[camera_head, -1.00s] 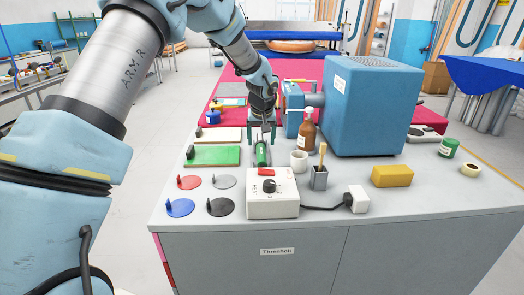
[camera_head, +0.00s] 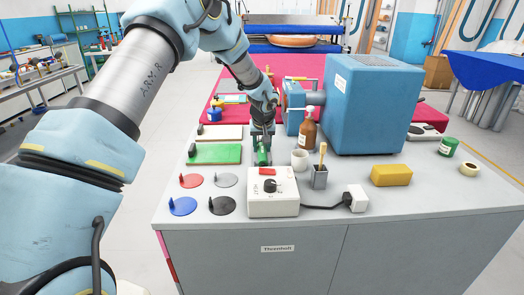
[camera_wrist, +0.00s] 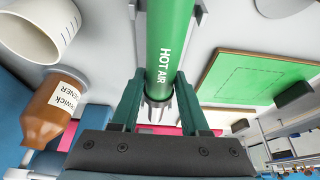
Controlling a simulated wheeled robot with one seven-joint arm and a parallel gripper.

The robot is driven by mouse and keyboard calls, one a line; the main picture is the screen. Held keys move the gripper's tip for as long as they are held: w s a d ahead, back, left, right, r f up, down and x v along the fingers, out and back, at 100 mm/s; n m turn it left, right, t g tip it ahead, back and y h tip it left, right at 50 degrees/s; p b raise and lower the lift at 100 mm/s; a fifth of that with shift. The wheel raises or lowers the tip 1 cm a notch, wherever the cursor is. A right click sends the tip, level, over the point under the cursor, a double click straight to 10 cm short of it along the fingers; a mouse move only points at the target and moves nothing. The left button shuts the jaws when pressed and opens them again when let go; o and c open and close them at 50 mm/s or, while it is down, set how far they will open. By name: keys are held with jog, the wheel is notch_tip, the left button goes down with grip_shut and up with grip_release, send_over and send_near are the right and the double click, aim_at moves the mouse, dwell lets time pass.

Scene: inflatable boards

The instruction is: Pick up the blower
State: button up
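The blower (camera_head: 263,157) is a green cylinder that sits in a grey holder on the grey workbench. In the wrist view the blower (camera_wrist: 167,45) is marked "HOT AIR" and runs down between my fingers. My gripper (camera_head: 263,138) is at the blower's near-upright body, with one dark green finger on each side. In the wrist view my gripper (camera_wrist: 160,85) has its fingertips close along both sides of the blower. I cannot tell whether they press on it.
A brown bottle (camera_head: 307,130), white cup (camera_head: 300,160) and brush pot (camera_head: 319,178) stand close to the right. A control box (camera_head: 273,205) is in front, a green board (camera_head: 214,154) to the left. A large blue machine (camera_head: 372,110) stands at right.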

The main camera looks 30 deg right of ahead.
grip_shut()
